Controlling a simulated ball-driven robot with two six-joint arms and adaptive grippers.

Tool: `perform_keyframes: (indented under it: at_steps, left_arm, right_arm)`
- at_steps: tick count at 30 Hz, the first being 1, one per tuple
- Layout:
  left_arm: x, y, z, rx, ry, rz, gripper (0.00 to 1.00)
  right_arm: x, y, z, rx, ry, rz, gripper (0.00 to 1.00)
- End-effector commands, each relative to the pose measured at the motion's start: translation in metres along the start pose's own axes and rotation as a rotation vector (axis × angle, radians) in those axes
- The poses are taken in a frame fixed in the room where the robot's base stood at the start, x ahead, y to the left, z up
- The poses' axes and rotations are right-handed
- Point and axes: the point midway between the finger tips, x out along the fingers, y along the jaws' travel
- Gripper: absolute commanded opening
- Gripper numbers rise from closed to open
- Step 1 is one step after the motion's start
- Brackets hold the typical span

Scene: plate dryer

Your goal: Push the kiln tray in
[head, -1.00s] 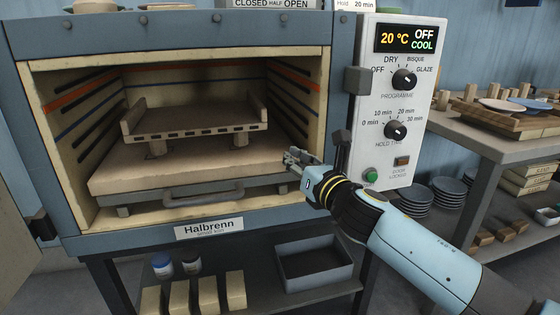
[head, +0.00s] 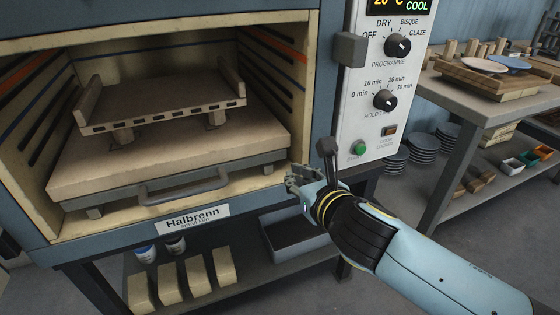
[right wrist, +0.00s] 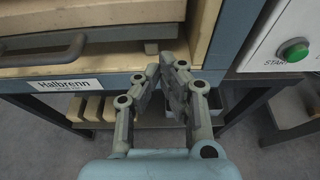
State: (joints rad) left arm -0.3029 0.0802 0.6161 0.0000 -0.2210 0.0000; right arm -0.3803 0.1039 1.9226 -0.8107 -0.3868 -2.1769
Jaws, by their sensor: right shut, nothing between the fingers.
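The kiln tray (head: 235,160) is a thick pale slab on a grey frame inside the open kiln, with a grey bar handle (head: 183,190) at its front. A smaller pale shelf with raised ends (head: 165,108) stands on props on top of it. The handle also shows at the upper left of the right wrist view (right wrist: 45,52). My right gripper (head: 292,178) is shut and empty, in front of the kiln's lower right front, to the right of the handle and apart from it. My left gripper is not in view.
The control panel (head: 376,125) with knobs and a green button is right of the opening. Below the kiln, a shelf holds pale blocks (head: 170,283) and a grey bin (head: 275,243). A side table (head: 450,95) stands at the right.

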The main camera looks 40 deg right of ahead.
Motion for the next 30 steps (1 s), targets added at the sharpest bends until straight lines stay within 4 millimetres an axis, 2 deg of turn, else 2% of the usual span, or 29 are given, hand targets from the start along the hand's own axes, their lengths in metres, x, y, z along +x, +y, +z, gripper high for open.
perform_keyframes:
  at_steps: [1,6,12,18,26,30]
  left_arm:
    - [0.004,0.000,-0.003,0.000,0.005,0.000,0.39]
    - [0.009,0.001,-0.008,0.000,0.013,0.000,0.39]
    - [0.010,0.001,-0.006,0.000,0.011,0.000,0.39]
    - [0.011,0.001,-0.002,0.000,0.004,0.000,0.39]
    - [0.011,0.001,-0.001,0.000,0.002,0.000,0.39]
    - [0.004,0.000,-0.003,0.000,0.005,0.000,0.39]
  right_arm:
    - [0.013,0.000,-0.001,0.001,-0.002,0.000,0.00]
    - [0.047,0.000,-0.001,-0.001,-0.001,0.000,0.00]
    - [0.072,0.000,0.009,0.001,-0.001,0.001,0.00]
    - [0.081,0.000,0.012,0.000,0.000,0.001,0.00]
    - [0.081,0.000,0.012,0.000,0.000,0.002,0.00]
    - [0.089,0.000,0.018,0.001,-0.001,0.001,0.00]
